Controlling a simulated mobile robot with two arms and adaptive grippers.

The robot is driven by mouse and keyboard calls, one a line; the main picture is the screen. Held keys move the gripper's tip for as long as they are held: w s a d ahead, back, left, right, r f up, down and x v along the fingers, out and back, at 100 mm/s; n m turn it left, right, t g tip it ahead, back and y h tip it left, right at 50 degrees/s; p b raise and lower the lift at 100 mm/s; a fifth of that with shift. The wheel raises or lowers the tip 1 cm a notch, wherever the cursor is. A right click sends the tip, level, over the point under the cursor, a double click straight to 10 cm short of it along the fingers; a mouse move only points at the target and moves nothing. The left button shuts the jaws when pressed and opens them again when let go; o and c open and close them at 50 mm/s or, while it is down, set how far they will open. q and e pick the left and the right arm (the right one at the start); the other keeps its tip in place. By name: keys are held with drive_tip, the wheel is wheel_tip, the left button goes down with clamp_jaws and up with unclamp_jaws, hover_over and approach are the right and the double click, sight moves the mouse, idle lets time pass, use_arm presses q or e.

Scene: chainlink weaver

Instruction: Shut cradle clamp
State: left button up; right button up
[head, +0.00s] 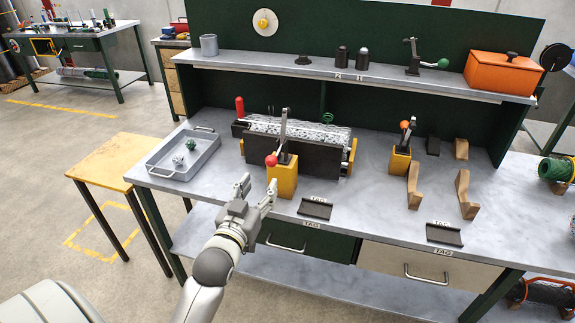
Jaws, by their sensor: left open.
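A toggle clamp with a red ball knob (271,160) and an upright grey bar (284,124) stands on a yellow block (283,178) at the front of a dark cradle (318,157). A roll of chain-link mesh (300,129) lies in the cradle. My left gripper (258,187) is open and empty, just left of and in front of the yellow block, below the red knob. It looks apart from the knob; contact with the block cannot be told. A second clamp with an orange knob (405,125) stands on another yellow block (399,162) to the right. My right gripper is out of view.
A grey tray (207,157) with small parts is at the bench's left. Black tag plates (315,208) lie near the front edge. Wooden brackets (414,187) stand at the right. A shelf (310,78) holding an orange box (503,74) runs above the bench back.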

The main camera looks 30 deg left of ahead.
sight(269, 166)
use_arm(q)
drive_tip(key=x, duration=0.3)
drive_tip(key=p+x, duration=0.1)
drive_tip(key=x, duration=0.5)
drive_tip(key=shift+a+r+p, duration=0.2)
drive_tip(key=shift+r+p, duration=0.15)
drive_tip(key=shift+x, duration=0.8)
drive_tip(key=shift+f, duration=0.1)
clamp_jaws()
